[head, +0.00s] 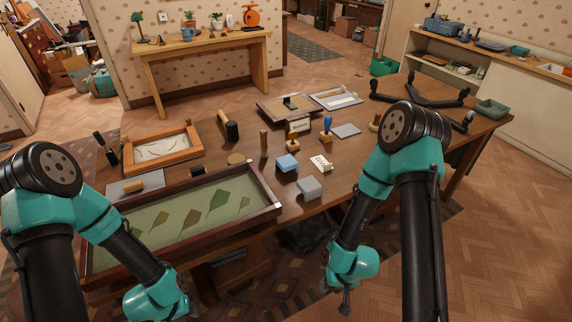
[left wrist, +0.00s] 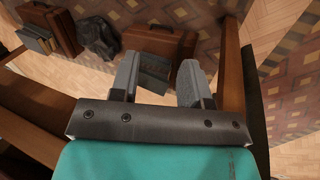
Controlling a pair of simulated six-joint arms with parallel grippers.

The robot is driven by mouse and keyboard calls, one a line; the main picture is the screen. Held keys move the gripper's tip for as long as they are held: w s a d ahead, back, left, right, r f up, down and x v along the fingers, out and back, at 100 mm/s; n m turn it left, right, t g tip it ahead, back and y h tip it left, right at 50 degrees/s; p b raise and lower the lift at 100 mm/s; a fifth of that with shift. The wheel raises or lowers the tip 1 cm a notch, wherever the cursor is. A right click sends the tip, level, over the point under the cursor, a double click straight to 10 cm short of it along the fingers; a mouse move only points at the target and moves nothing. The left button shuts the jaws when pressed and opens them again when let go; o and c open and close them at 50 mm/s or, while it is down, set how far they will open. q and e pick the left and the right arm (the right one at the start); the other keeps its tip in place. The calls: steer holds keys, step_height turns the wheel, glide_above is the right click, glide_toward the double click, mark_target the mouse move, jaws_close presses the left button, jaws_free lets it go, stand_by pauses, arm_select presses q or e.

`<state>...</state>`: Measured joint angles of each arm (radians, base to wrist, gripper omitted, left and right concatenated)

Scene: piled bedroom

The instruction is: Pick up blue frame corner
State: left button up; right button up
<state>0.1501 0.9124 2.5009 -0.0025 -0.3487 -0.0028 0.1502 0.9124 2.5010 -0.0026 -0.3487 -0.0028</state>
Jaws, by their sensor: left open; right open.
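I cannot make out a blue frame corner for certain. A pale blue block (head: 287,163) sits on the table right of the large green-backed frame (head: 272,190), which has a light piece on its near right corner. My left gripper (left wrist: 160,75) is open and empty, in front of the table's near edge, over the floor; in the head view its fingers are not clearly visible. My right gripper (head: 345,300) hangs low in front of the table, empty, its fingers small and partly hidden.
The dark wooden table (head: 345,172) also holds a grey block (head: 309,188), a blue-handled stamp (head: 327,130), an orange wooden frame (head: 161,148) and a black-handled tool (head: 228,126). Brown suitcases (left wrist: 160,42) lie on the floor below my left gripper.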

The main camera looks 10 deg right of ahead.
arm_select(q)
steer(key=o, duration=1.1)
steer(key=shift+w, duration=0.1)
